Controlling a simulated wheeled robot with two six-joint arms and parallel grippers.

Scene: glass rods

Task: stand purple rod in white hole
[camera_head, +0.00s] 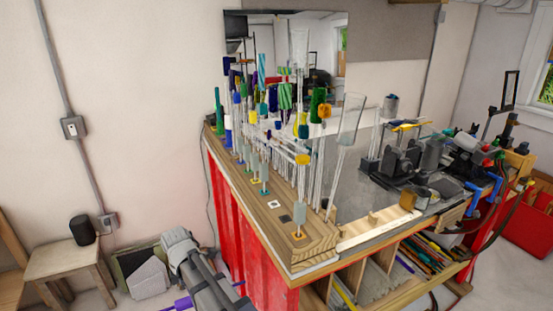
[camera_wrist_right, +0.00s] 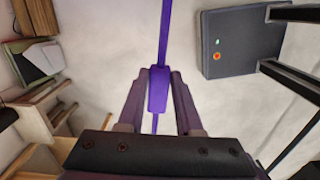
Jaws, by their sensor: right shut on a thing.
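The purple rod (camera_wrist_right: 158,92) is between the two fingers of my right gripper (camera_wrist_right: 158,78) in the right wrist view, and the gripper is shut on it. The rod runs lengthwise up that picture, with a thicker purple part at the fingers. In the head view, short stretches of the purple rod (camera_head: 181,304) show on both sides of my grey arm, low and left of the bench; the fingers are hidden there. The white-marked hole (camera_head: 277,205) is in the wooden rack top, with nothing standing in it. My left gripper is not in view.
The wooden rack (camera_head: 322,236) has black (camera_head: 284,218) and orange (camera_head: 298,236) marked holes near the white one. Several glass rods stand close together behind them. The red bench side (camera_head: 235,220) lies right of my arm. A stool (camera_head: 67,262) stands at left.

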